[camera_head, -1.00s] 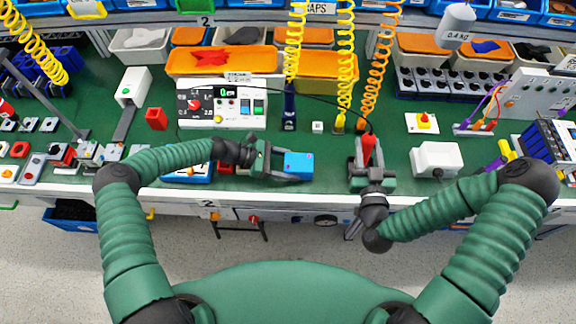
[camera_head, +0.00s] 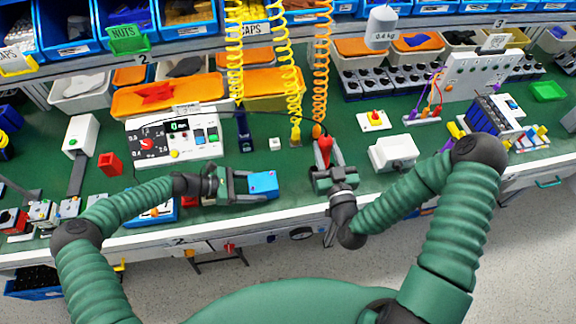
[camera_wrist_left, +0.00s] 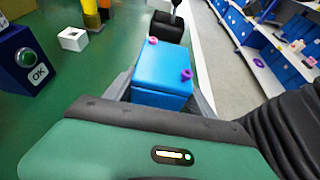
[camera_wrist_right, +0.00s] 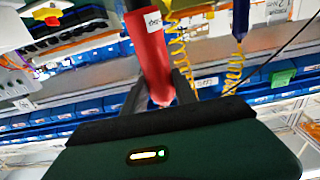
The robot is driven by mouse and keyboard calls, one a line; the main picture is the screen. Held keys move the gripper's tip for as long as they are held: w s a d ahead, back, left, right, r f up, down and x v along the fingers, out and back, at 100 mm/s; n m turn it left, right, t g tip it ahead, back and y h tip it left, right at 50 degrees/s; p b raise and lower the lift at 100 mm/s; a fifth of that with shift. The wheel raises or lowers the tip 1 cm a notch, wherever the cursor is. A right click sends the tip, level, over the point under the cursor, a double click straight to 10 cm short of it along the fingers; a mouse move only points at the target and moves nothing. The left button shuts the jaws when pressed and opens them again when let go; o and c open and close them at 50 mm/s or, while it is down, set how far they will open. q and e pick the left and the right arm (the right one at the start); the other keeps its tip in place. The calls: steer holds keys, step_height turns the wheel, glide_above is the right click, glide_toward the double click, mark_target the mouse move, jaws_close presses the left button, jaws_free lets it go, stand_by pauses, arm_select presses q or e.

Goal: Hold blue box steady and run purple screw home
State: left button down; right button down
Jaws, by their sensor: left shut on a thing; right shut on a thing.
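The blue box (camera_head: 263,184) is held near the table's front edge by my left gripper (camera_head: 246,187), which is shut on it. In the left wrist view the box (camera_wrist_left: 160,88) sits between the fingers. A purple screw (camera_wrist_left: 187,75) stands at the right edge of its top; a smaller pinkish-purple piece (camera_wrist_left: 152,40) is at its far left corner. My right gripper (camera_head: 325,166) is shut on a red tool (camera_head: 324,146), to the right of the box and apart from it. The red tool (camera_wrist_right: 148,50) also shows in the right wrist view; its tip is not clear.
Coiled yellow and orange hoses (camera_head: 320,80) hang behind the right gripper. A white control panel (camera_head: 175,137) stands behind the left one. A white housing (camera_head: 392,153) is to the right. A small white cube (camera_head: 275,144) lies behind the box. Green tabletop between the grippers is clear.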

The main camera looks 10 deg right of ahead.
arm_select(q)
steer(key=shift+a, duration=0.1)
arm_select(e)
steer(key=s+a+r+n+g+y, duration=0.1)
steer(key=a+r+n+y, duration=0.3)
steer(key=a, duration=0.6)
steer(key=s+a+r+n+y, duration=0.15)
steer(key=a+r+y, duration=0.35)
steer(key=a, duration=0.6)
arm_select(q)
steer(key=c, duration=0.9)
jaws_free()
jaws_close()
arm_select(e)
steer(key=shift+n+y, duration=0.25)
steer(key=shift+y, duration=0.05)
step_height(320, 180, down, 4)
steer(key=shift+w+f, duration=0.1)
steer(key=c, duration=1.6)
jaws_free()
jaws_close()
